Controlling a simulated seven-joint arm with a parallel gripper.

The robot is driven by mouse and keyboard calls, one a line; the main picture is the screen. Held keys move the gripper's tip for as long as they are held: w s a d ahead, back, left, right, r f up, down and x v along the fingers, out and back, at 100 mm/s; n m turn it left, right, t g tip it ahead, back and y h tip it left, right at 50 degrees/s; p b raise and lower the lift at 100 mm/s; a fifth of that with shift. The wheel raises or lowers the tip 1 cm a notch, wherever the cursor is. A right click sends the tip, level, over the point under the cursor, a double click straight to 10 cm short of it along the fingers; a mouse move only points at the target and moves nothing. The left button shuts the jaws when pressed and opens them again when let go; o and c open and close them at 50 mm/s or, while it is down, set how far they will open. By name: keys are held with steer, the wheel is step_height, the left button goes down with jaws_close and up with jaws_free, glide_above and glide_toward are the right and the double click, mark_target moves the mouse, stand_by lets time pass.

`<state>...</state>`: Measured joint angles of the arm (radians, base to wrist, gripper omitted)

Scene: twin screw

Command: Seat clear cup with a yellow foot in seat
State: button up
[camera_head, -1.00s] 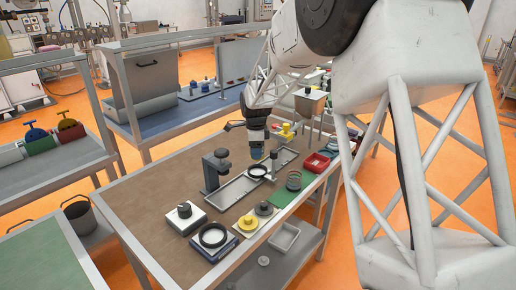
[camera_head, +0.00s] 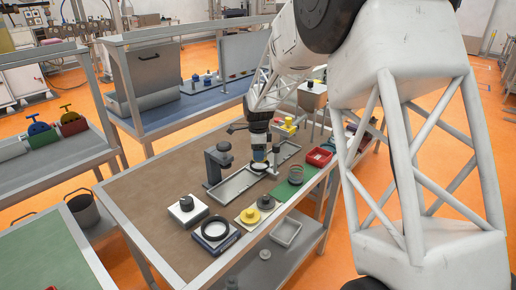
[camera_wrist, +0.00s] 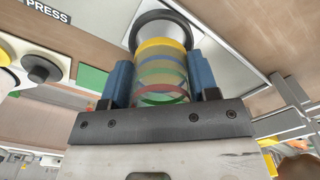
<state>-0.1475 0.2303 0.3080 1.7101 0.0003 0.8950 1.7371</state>
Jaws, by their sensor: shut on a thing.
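My gripper (camera_wrist: 162,82) has blue fingers and is shut on the clear cup (camera_wrist: 160,73), with one finger on each side. The cup's yellow foot (camera_wrist: 160,46) points away from my palm, and coloured bands show through the clear wall. Beyond the foot is a black ring with a pale inside, seemingly the seat (camera_wrist: 148,20). The foot overlaps the ring's near edge in this view, so I cannot tell whether it is inside or just above. In the head view, my gripper (camera_head: 259,152) is right over the black ring (camera_head: 260,168) on the grey tray.
A dark post (camera_head: 218,158) stands left of the grey tray (camera_head: 232,188). A white box (camera_head: 187,209), a larger black ring (camera_head: 215,231) and yellow parts (camera_head: 250,215) are in front.

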steer(key=shift+f, duration=0.55)
steer(key=shift+f, duration=1.25)
stand_by(2.4)
steer(key=o, duration=1.3)
steer(key=shift+s+f, duration=0.1)
steer(key=shift+f, duration=0.05)
steer(key=shift+r, duration=3.7)
